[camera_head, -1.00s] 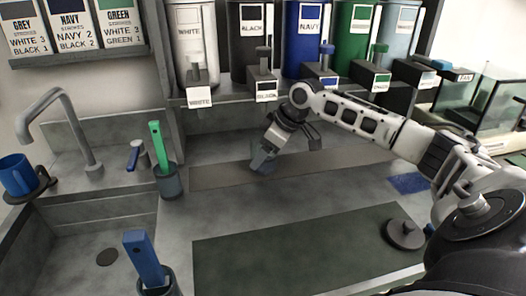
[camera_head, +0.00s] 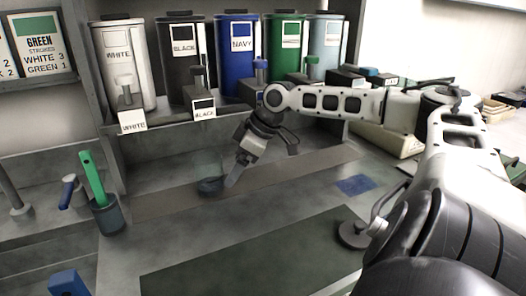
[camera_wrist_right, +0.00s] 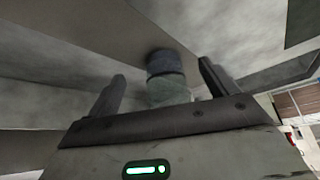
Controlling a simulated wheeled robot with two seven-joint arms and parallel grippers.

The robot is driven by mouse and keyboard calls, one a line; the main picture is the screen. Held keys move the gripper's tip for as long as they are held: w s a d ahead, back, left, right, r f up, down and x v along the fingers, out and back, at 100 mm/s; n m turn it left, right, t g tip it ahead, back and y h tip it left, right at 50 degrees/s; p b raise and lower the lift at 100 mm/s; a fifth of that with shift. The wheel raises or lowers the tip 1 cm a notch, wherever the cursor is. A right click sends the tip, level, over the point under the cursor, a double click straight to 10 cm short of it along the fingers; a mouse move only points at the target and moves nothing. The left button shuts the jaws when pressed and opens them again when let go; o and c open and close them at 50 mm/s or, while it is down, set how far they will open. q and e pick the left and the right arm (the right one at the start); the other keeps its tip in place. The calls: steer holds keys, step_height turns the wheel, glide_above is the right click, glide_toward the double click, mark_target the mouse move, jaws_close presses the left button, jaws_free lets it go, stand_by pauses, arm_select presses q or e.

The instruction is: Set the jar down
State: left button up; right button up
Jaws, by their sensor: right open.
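A clear glass jar with a dark blue-grey lower part (camera_head: 210,186) stands upright on the brown strip of the counter (camera_head: 165,203), in front of the dispenser shelf. My right gripper (camera_head: 233,178) comes in from the right and is tilted down, close beside the jar's right side. In the right wrist view the jar (camera_wrist_right: 166,72) shows between the two spread fingers (camera_wrist_right: 160,85), with gaps at both sides. The right gripper is open and does not clamp the jar. My left gripper is not in view.
Labelled white (camera_head: 126,65), black (camera_head: 186,60) and navy (camera_head: 239,55) bins stand on the shelf behind, with green and grey ones further right. A cup with a green-handled tool (camera_head: 108,214) stands left. A dark green mat (camera_head: 250,258) in front is bare. A round metal lid-like piece (camera_head: 352,235) lies right.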

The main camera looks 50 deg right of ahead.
steer(key=s, duration=0.1)
steer(key=s+d, duration=0.1)
steer(key=s, duration=0.1)
steer(key=shift+d+b, duration=0.3)
steer(key=shift+b, duration=0.1)
steer(key=shift+s+d+r, duration=0.1)
steer(key=shift+s, duration=0.2)
steer(key=shift+s+d, duration=0.5)
steer(key=shift+s, duration=0.4)
